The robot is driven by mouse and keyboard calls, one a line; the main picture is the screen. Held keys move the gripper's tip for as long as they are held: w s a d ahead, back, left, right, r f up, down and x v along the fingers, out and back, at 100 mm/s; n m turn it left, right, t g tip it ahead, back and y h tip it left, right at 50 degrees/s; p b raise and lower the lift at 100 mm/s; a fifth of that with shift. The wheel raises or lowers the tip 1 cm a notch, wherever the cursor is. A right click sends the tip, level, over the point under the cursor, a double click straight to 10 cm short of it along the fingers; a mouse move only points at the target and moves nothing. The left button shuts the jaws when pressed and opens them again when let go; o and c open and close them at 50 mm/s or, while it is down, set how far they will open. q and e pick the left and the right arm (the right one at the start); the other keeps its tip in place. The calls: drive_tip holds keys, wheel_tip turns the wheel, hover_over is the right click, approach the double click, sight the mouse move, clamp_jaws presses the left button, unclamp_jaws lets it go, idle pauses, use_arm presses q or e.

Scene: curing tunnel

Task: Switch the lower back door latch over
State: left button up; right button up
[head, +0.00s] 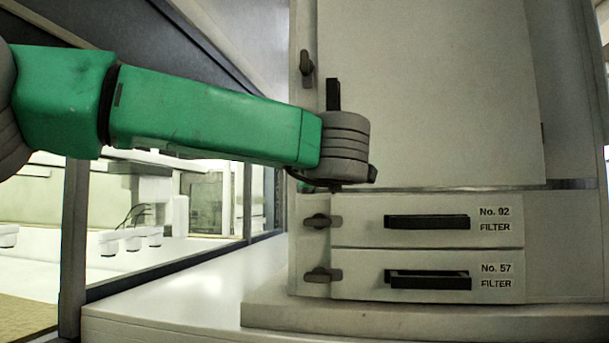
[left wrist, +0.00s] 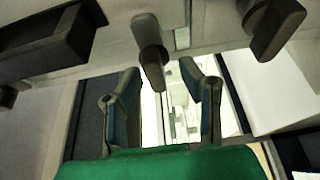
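The back door (head: 430,90) is a tall pale panel. Its upper latch (head: 306,68) hangs upright on the left frame. My left arm's wrist hides the place of the lower latch in the head view. In the left wrist view, a grey-brown latch (left wrist: 150,52), apparently the lower door latch, sits just ahead of my left gripper (left wrist: 160,85). Its lever points down the picture, toward the gap between the two fingers. The fingers are apart, with nothing clamped; contact cannot be told. My right gripper is not in view.
Below the door are two filter drawers, No. 92 (head: 362,209) and No. 57 (head: 362,263), each with a sideways latch at its left. The door's black handle (left wrist: 50,45) is near my fingers. A window (head: 170,205) lies left, and a pale ledge (head: 190,312) runs below.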

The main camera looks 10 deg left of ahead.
use_arm(q)
drive_tip(key=v, duration=1)
drive_tip(key=shift+f, duration=0.2)
